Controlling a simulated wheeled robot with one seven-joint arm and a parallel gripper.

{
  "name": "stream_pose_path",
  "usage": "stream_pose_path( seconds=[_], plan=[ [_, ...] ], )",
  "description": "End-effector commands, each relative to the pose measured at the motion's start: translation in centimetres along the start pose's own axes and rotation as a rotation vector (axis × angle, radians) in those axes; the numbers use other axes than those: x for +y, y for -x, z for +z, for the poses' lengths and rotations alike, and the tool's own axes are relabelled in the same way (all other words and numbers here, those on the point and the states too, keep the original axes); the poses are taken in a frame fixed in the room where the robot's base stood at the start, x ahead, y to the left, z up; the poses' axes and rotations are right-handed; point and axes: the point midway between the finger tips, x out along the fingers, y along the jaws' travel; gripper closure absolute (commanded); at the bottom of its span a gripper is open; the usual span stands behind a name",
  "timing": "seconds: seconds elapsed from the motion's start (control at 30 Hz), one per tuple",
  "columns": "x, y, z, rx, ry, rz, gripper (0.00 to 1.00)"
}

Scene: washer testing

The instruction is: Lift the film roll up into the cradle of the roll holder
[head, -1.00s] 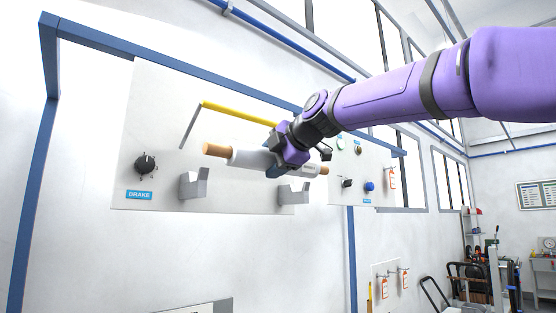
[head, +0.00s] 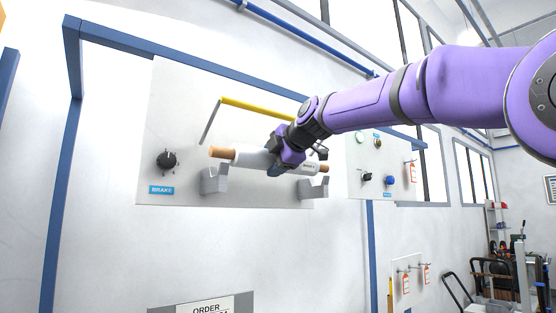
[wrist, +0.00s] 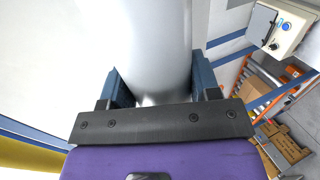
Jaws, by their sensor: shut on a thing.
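The film roll (head: 252,160) is a pale grey-white cylinder with tan core ends, held nearly level in the head view and tilted slightly down to the right. My gripper (head: 281,166) is shut around its middle, and in the wrist view the roll (wrist: 155,45) lies between my two blue fingers (wrist: 160,88). The roll holder has two grey cradle brackets on a white panel: the left bracket (head: 214,181) and the right bracket (head: 313,189). In the head view the roll appears just above both brackets. Whether it touches them cannot be told.
A yellow bar (head: 258,109) on a grey arm stands out above the roll. A black knob (head: 166,161) with a blue BRAKE label (head: 161,190) is at the panel's left. A blue frame (head: 180,54) borders the panel. The wall below is mostly clear.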

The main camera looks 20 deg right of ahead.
Motion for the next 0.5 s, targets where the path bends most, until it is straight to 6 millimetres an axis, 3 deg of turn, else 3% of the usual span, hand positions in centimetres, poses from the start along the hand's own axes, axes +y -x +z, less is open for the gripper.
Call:
stream_pose_path(
  seconds=[0.17, 0.5],
  plan=[
    [0.4, -1.2, 0.0, -0.001, 0.001, 0.002, 0.90],
    [-1.9, -1.9, 0.0, -0.001, 0.000, 0.001, 0.90]
  ],
)
